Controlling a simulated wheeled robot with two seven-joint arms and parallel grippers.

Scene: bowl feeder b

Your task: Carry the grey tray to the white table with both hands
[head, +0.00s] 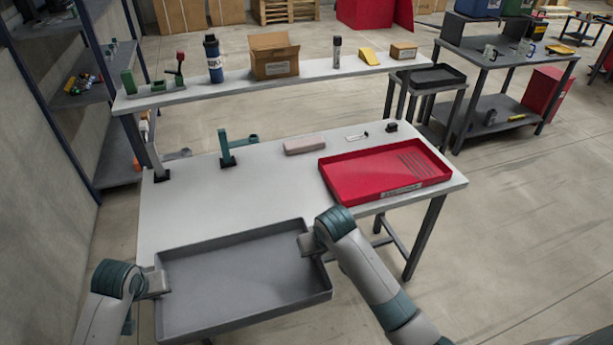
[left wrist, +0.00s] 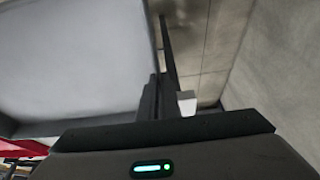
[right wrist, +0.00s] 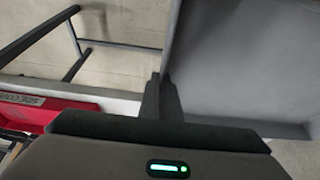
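The grey tray (head: 240,285) is empty and shallow, in front of me at the near edge of the white table (head: 185,215). In the head view its far side overlaps the table's near edge; I cannot tell whether it touches the tabletop. My left gripper (head: 160,283) is shut on the tray's left wall. My right gripper (head: 307,243) is shut on its right wall, near the far corner. The tray also shows in the left wrist view (left wrist: 70,60) and the right wrist view (right wrist: 240,60).
A red tray (head: 365,175) lies on the table's right side. A pinkish block (head: 305,146), a green fixture (head: 228,155) and small parts sit towards the back. A raised shelf (head: 210,90) with a cardboard box (head: 274,57) runs behind. The table's left and middle are clear.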

